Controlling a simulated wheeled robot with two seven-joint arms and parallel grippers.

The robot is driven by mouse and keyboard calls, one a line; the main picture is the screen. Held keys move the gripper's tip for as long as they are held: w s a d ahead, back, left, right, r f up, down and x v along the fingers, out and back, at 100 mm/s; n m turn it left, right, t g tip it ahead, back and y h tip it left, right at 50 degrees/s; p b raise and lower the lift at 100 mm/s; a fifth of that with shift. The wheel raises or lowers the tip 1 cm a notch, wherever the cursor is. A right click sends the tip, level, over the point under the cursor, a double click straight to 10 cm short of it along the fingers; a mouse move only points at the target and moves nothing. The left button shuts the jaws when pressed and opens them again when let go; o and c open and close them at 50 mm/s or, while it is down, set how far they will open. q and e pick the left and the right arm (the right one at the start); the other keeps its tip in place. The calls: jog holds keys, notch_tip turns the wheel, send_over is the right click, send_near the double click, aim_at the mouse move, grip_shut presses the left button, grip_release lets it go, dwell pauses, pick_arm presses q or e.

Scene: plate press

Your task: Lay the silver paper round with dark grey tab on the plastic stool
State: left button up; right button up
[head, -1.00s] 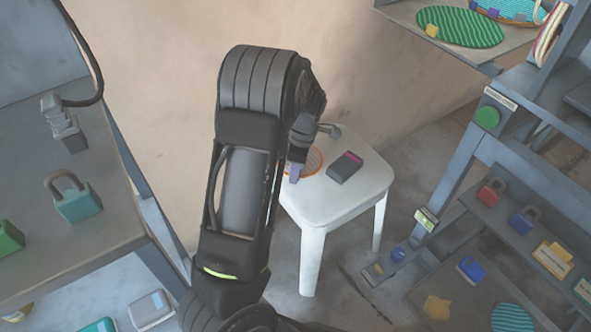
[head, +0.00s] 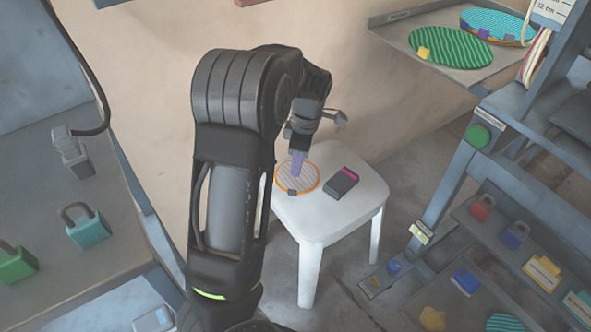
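A silver striped paper round (head: 284,180) with an orange rim lies flat on the seat of the white plastic stool (head: 325,215). Its dark grey tab (head: 292,192) points toward the front of the stool. My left gripper (head: 298,170) reaches down from above, with its purple fingertips over the round and behind the tab, covering part of it. I cannot tell whether the fingertips touch the round or how far apart they are. My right gripper is not in view.
A dark box with a pink end (head: 341,182) lies on the stool, right of the round. A shelf (head: 400,35) at the upper right holds a green round (head: 455,48). Padlocks and other items fill the lower right rack. A bench with padlocks (head: 85,226) stands left.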

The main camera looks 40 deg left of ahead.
pick_arm(q)
jog(key=shift+d+r, duration=0.1)
jog(key=shift+r, duration=0.55)
